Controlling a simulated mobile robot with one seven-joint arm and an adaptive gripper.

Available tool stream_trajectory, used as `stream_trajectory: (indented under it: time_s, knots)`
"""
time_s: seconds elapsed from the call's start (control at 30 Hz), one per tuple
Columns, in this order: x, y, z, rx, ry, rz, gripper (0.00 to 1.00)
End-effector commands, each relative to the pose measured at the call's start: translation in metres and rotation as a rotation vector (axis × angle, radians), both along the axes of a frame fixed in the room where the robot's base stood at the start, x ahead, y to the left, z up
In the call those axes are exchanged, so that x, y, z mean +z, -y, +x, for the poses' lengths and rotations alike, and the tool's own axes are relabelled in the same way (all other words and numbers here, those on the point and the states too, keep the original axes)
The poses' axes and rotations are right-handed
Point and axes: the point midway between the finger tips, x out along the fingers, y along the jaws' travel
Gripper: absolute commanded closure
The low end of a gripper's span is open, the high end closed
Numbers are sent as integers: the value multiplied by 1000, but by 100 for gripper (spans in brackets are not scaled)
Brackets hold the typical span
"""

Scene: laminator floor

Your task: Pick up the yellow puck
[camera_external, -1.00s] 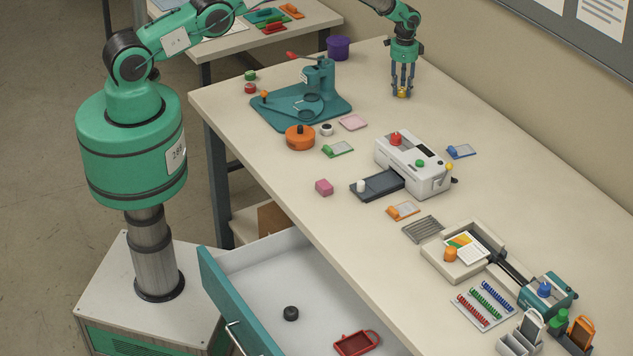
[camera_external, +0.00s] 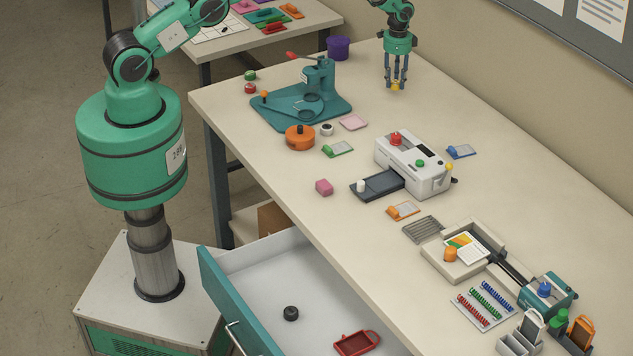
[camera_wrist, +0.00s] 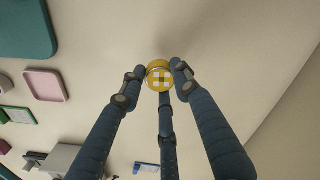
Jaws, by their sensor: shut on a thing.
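The yellow puck (camera_external: 396,85) is small and round, and is held between the fingertips of my gripper (camera_external: 396,80) above the far end of the table. In the wrist view the puck (camera_wrist: 159,76) shows a pale square pattern on its face. My gripper (camera_wrist: 160,82) has three blue fingers, closed in around the puck from both sides and below. Bare tabletop shows behind it. The fingers cover part of the puck's edge.
A teal press (camera_external: 318,82) on a teal base stands left of my gripper, with a purple cup (camera_external: 338,47) behind it. A white laminator (camera_external: 413,163) stands nearer the camera. The wall is close on the right. An open drawer (camera_external: 262,275) juts out in front.

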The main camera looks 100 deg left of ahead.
Motion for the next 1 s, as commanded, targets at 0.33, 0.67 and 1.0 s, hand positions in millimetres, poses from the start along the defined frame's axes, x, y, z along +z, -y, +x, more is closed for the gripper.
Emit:
stream_trajectory:
  time_s: [0.33,0.67,1.0]
  knots:
    - [6,33,-39,0,0,0,93]
    - [10,63,-75,0,-1,-1,93]
    - [11,81,-95,0,0,0,93]
